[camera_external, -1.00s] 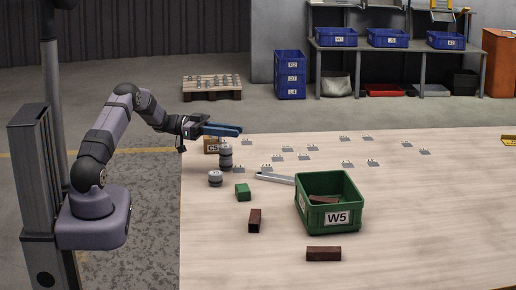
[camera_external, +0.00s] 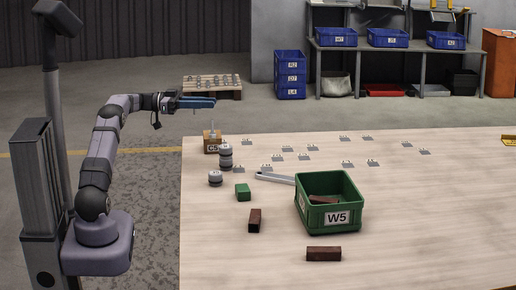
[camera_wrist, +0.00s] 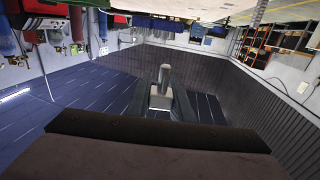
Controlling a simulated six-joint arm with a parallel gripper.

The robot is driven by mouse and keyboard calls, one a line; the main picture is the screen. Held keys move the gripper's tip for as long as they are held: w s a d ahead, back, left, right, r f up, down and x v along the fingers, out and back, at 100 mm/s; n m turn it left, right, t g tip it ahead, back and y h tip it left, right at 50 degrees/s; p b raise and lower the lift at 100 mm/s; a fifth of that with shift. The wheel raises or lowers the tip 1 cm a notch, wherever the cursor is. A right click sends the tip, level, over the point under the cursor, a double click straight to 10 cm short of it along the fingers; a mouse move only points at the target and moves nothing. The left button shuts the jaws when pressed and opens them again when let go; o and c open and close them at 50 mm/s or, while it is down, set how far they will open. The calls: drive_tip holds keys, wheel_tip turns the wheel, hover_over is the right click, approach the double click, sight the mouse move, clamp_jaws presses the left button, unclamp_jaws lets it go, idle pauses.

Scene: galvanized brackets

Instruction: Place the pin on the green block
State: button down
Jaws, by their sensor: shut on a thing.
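The small green block (camera_external: 243,192) sits on the wooden table, left of the green crate, in the external view. My gripper (camera_external: 214,102) is raised above the table's far left corner, its blue fingers level and pointing right. In the wrist view, my gripper (camera_wrist: 167,92) is shut on a grey pin (camera_wrist: 165,75), a round post with a wider, blocky part. The held pin is hard to make out in the external view. A thin grey upright piece (camera_external: 212,128) shows below the fingers at the cardboard box; a gap separates it from them.
The cardboard box (camera_external: 211,147), a stack of dark and grey cylinders (camera_external: 225,156) and a single cylinder (camera_external: 215,178) stand near the block. The green crate (camera_external: 312,216), a grey wrench-like bar (camera_external: 274,178), brown bars (camera_external: 323,254) and several brackets (camera_external: 304,156) are on the table.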

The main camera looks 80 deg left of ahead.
sight(187, 163)
wheel_tip(187, 163, down, 13)
drive_tip(key=b, duration=0.2)
drive_tip(key=shift+b, duration=0.3)
drive_tip(key=shift+f, duration=2.35)
drive_tip(key=shift+f, duration=0.1)
drive_tip(key=c, duration=1.6)
unclamp_jaws()
drive_tip(key=shift+o, duration=0.2)
drive_tip(key=shift+f+b, duration=0.2)
drive_tip(key=shift+b, duration=0.4)
drive_tip(key=shift+o, duration=0.4)
drive_tip(key=shift+d+p+v, duration=0.15)
drive_tip(key=shift+p+v, duration=0.1)
drive_tip(key=shift+v, duration=1.55)
drive_tip(key=shift+d+p+v, duration=0.1)
drive_tip(key=shift+p+v, duration=0.15)
drive_tip(key=shift+v, duration=1.55)
